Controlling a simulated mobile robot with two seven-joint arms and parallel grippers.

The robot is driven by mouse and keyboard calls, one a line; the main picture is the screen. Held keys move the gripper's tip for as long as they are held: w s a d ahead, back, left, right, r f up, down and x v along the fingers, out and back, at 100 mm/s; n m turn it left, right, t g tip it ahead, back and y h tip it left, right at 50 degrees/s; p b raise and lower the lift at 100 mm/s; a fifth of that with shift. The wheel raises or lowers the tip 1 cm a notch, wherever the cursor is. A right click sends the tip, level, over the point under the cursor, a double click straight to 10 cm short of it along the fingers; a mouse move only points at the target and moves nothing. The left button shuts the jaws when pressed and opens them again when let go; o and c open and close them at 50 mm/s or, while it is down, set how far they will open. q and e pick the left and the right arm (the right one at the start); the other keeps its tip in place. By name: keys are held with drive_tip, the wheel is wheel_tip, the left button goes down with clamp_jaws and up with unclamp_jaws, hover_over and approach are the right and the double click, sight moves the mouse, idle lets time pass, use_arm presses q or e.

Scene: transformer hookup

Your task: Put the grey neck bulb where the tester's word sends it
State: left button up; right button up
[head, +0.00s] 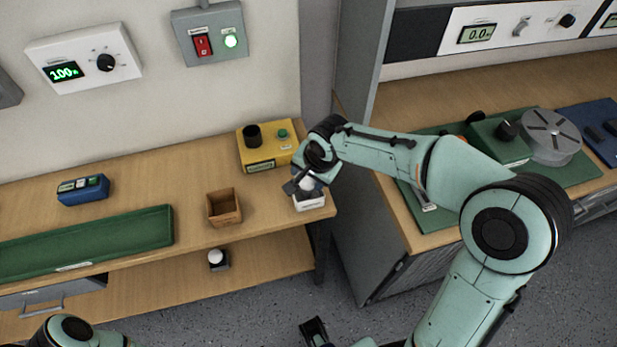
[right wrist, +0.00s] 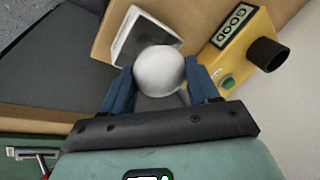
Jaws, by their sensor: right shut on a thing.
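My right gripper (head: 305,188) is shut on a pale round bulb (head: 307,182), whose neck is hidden. In the right wrist view the bulb (right wrist: 160,71) sits between the blue fingers (right wrist: 160,85). A small white open box (head: 310,203) is directly below or just behind it; I cannot tell whether they touch. The yellow tester (head: 258,155) stands behind, with a black socket and a green button; its display reads GOOD (right wrist: 234,25) in the right wrist view. A dark part at the bottom edge may be my left gripper (head: 314,329); its jaws are unclear.
An open wooden box (head: 224,207) stands left of the white box. A white ball in a dark holder (head: 216,259) is on the lower shelf. A green tray (head: 90,242) and a blue device (head: 83,190) lie further left. A grey cabinet side (head: 355,200) rises right of the bench.

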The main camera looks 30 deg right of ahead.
drive_tip(key=shift+f, duration=0.6)
drive_tip(key=shift+f+b, duration=0.2)
drive_tip(key=shift+b, duration=0.1)
drive_tip(key=o, duration=1.2)
drive_tip(key=shift+c, duration=0.2)
drive_tip(key=shift+r, duration=0.1)
